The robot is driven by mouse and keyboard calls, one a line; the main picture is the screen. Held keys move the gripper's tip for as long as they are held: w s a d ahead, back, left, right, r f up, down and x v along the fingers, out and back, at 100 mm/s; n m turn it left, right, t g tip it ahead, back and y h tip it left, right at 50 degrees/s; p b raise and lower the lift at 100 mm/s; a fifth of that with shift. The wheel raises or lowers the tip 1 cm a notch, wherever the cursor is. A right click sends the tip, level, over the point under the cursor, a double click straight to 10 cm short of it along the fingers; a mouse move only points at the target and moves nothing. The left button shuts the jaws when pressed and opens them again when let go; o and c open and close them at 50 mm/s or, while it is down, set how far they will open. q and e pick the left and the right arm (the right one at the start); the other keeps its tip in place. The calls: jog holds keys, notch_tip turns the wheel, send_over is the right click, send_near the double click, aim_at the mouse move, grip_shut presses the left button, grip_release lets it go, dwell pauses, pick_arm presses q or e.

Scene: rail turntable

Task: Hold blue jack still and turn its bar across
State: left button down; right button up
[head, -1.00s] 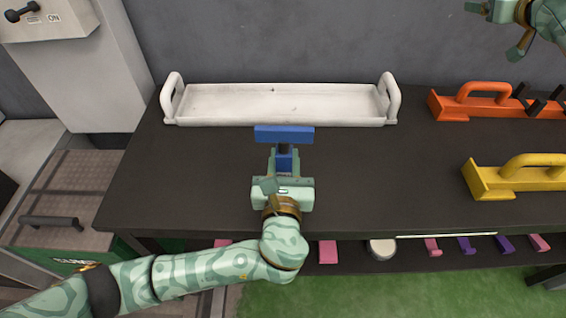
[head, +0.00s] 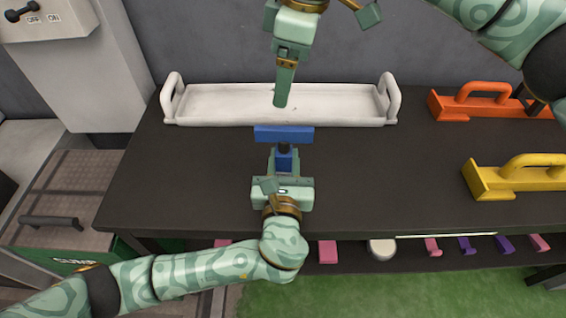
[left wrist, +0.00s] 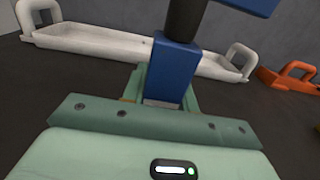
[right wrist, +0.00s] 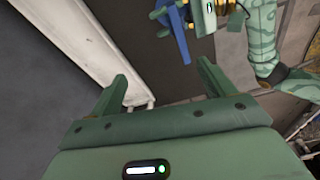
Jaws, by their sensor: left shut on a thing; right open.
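The blue jack's body (head: 285,160) stands upright on the dark table in front of the white tray. A dark post tops it, and its blue bar (head: 283,134) lies left to right in the head view. My left gripper (head: 284,172) is shut on the body from the near side. The left wrist view shows the blue body (left wrist: 171,72) between the fingers and the dark post (left wrist: 186,18) above. My right gripper (head: 286,75) is open and empty, above the tray beyond the bar. In the right wrist view the bar (right wrist: 178,36) is ahead, beyond the fingers.
The white tray (head: 280,122) with end handles lies along the back. An orange tool (head: 482,104) and a yellow tool (head: 515,178) lie at the right. Several small pieces are on a shelf below the front edge. The table between jack and yellow tool is clear.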

aim_at(284, 128)
pick_arm(q)
jog(key=shift+f, duration=0.1)
pick_arm(e)
jog(key=s, duration=0.1)
jog(key=s+n+h, duration=0.1)
jog(key=s, duration=0.1)
jog(key=shift+a+f+n+h, duration=0.25)
jog(key=shift+a+n+h, duration=0.05)
jog(key=shift+a, duration=0.05)
jog(key=shift+s+f, duration=0.25)
jog(key=shift+s, duration=0.05)
notch_tip(284, 128, down, 10)
jog(key=shift+r, duration=0.25)
